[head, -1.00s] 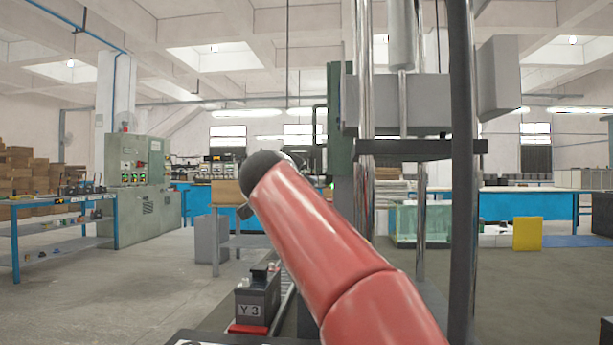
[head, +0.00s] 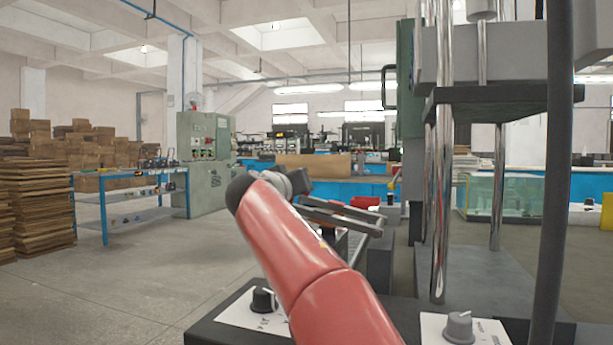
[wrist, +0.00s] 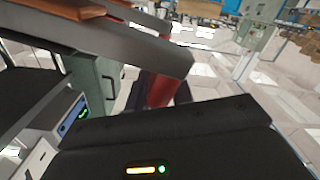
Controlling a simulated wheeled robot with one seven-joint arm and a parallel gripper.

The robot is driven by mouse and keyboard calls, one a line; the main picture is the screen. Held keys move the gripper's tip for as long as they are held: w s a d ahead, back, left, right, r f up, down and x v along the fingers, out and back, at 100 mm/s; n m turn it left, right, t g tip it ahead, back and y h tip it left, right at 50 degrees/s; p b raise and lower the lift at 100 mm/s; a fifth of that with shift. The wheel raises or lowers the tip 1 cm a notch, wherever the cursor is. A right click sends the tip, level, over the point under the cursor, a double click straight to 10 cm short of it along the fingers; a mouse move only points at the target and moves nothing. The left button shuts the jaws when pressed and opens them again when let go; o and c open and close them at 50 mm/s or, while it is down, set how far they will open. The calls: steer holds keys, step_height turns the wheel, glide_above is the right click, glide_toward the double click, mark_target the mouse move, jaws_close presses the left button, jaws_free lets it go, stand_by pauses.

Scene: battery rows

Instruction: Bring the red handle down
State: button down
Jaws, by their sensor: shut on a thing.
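In the head view my gripper (head: 372,222) points right, towards the machine, with its two grey fingers close together. A small red part, which looks like the red handle (head: 365,202), shows just beyond the fingers near their tips.
The machine's bright posts (head: 441,180) and grey crosshead (head: 490,55) stand right of the gripper. A black panel with dark knobs (head: 263,299) lies in front. A blue-framed shelf (head: 135,203) and cardboard stacks (head: 35,195) are at the left. The floor between is clear.

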mark_target(293, 204)
steer(key=shift+w+a+f+n+b, duration=0.15)
steer(key=shift+f+n+b, duration=0.4)
steer(key=shift+f, duration=0.45)
steer(key=shift+w+a+f+n+b, duration=0.15)
steer(key=shift+f+n+b, duration=0.2)
steer(key=shift+f+n, duration=0.5)
steer(key=shift+d+f, duration=0.1)
steer(key=shift+f, duration=0.2)
steer(key=c, duration=1.4)
jaws_free()
steer(key=shift+d, duration=0.1)
steer(key=shift+o, duration=0.2)
steer(key=shift+s+a, duration=0.2)
steer(key=shift+s, duration=0.05)
steer(key=b+v, duration=0.1)
steer(key=v, duration=0.6)
steer(key=shift+b, duration=0.3)
steer(key=shift+s+a, duration=0.1)
steer(key=shift+s, duration=0.05)
